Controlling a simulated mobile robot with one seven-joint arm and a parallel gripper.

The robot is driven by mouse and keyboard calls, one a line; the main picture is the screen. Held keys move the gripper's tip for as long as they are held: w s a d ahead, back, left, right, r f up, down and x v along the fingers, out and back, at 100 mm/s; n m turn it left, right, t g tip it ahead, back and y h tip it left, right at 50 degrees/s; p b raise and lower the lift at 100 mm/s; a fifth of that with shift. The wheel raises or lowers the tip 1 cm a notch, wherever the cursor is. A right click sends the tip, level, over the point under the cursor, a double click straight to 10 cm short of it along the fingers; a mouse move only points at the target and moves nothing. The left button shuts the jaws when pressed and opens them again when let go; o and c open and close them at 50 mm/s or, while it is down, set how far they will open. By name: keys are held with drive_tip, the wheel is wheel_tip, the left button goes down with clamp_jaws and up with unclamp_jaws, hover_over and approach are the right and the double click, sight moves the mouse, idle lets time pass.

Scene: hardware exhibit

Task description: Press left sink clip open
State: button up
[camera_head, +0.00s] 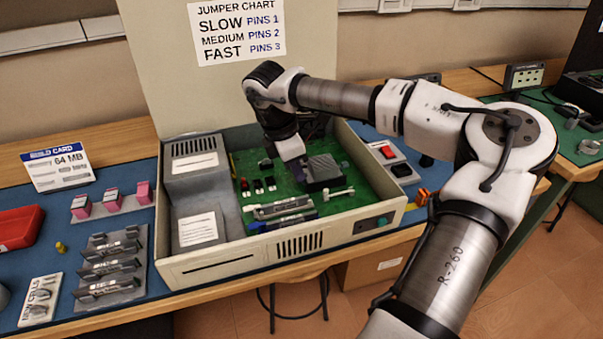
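An open beige computer case (170,268) lies on the bench with a green circuit board (247,222) inside. A dark finned heat sink (323,168) sits toward the board's right side. A pale lever-like piece (338,193) shows at its near edge; I cannot tell if it is a sink clip. My gripper (298,164) points down into the case at the heat sink's far left side. Its fingers are too small and dark to tell open from shut, or whether they touch anything. The left sink clip cannot be made out.
Memory sticks (282,208) stand in slots on the near part of the board. The case walls and the raised lid with a jumper chart (238,30) enclose the space. A red tray (20,227) and a card rack (110,265) stand left.

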drive_tip(key=shift+s+a+f+b, duration=0.3)
drive_tip(key=shift+a+f+b, duration=0.45)
drive_tip(key=shift+b, duration=1.3)
drive_tip(key=shift+c, duration=0.4)
idle(0.6)
drive_tip(key=shift+a+r, duration=0.1)
drive_tip(key=shift+r, duration=0.1)
drive_tip(key=o, duration=0.4)
drive_tip(key=shift+r, duration=0.2)
drive_tip(key=shift+w+d+p+v, duration=0.1)
drive_tip(key=shift+d+p+v, duration=0.3)
drive_tip(key=shift+v, duration=0.7)
drive_tip(key=shift+w+d+p+v, duration=0.1)
drive_tip(key=shift+p+v, duration=0.45)
drive_tip(key=shift+v, duration=0.5)
drive_tip(key=shift+w+d+p+v, duration=0.1)
drive_tip(key=shift+d+p+v, duration=0.3)
drive_tip(key=shift+v, duration=0.7)
drive_tip(key=shift+a+r, duration=0.1)
drive_tip(key=shift+r, duration=0.1)
